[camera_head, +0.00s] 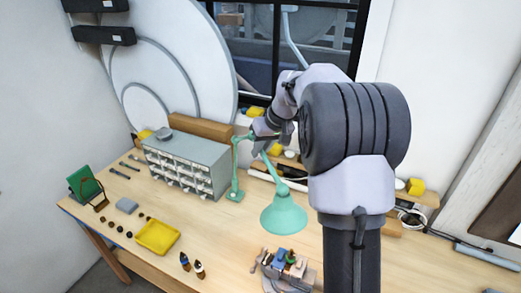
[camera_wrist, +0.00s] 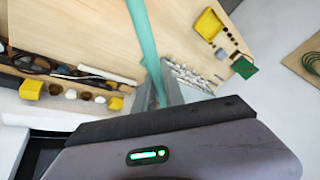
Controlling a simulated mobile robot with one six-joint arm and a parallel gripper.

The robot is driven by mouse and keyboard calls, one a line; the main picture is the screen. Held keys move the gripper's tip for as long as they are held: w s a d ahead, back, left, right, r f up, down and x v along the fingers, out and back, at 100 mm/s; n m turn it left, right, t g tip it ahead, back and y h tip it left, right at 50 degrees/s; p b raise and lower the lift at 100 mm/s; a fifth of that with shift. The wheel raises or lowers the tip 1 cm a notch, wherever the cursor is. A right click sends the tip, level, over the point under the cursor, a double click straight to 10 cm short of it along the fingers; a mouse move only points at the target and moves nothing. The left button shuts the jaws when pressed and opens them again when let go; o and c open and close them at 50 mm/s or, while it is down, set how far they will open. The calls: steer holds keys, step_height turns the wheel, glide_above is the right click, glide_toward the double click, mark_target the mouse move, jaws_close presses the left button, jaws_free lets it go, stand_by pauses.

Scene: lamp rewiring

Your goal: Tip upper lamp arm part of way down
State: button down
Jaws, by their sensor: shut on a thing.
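The green desk lamp stands on the workbench behind its round shade (camera_head: 284,214), which hangs over the bench at the middle. Its lower arm (camera_head: 236,165) rises upright from a small base beside the drawer cabinet. The upper lamp arm (camera_head: 269,165) slopes down toward the shade. My gripper (camera_head: 258,137) is at the top of the lamp, near the elbow, partly hidden by my own arm. In the wrist view, my gripper (camera_wrist: 160,101) is shut on the green upper lamp arm (camera_wrist: 145,40), which runs up and away from between the fingers.
A grey drawer cabinet (camera_head: 187,164) stands close left of the lamp. A yellow tray (camera_head: 157,237) and small bottles (camera_head: 199,268) lie at the front. A small vise-like fixture (camera_head: 287,270) sits below the shade. Window bars stand behind.

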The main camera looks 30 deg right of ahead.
stand_by(0.7)
step_height(320, 180, down, 8)
steer(key=s+t+b, duration=0.2)
steer(key=t+b, duration=0.1)
steer(key=b, duration=1.6)
steer(key=shift+s, duration=0.35)
steer(key=shift+a+r, duration=0.1)
steer(key=shift+r, duration=0.05)
steer(key=c, duration=1.4)
jaws_free()
steer(key=shift+w, duration=0.1)
